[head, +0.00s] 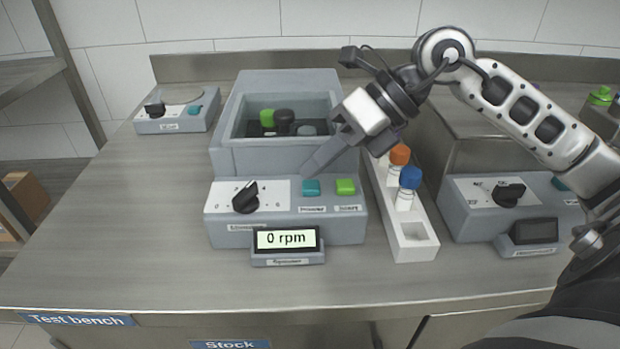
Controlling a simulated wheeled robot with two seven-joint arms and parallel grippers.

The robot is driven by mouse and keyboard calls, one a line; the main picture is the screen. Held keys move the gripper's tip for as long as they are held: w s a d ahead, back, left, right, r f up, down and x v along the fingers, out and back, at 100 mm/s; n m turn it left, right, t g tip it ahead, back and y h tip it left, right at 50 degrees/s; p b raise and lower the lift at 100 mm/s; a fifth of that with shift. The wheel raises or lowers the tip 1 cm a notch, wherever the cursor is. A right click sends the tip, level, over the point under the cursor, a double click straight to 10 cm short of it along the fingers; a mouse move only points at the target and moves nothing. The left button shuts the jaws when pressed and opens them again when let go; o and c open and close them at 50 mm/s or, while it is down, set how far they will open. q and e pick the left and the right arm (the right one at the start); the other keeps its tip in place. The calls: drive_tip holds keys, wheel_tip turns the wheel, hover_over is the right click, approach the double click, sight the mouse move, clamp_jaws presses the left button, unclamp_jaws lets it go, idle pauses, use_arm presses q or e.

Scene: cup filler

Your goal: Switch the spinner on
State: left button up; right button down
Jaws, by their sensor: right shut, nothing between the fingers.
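The spinner (226,157) is a grey box on the bench with an open well holding a green cap and dark round parts. Its front panel has a black knob (245,197), a teal button (311,188) and a green button (345,187). Its display (286,238) reads 0 rpm. My right gripper (308,172) is shut and empty, with its tips pointing down just above and behind the teal button. I cannot tell whether the tips touch the panel. The gripper hides the right part of the well. My left gripper is not in view.
A white rack (414,247) with orange-capped (399,155) and blue-capped (410,177) vials stands right of the spinner. Another grey device (470,213) with a dark screen is farther right. A small device (175,125) stands back left. The left bench surface is clear.

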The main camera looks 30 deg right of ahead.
sight(320, 184)
wheel_tip(320, 184, up, 6)
drive_tip(key=p, duration=0.4)
drive_tip(key=shift+p, duration=0.35)
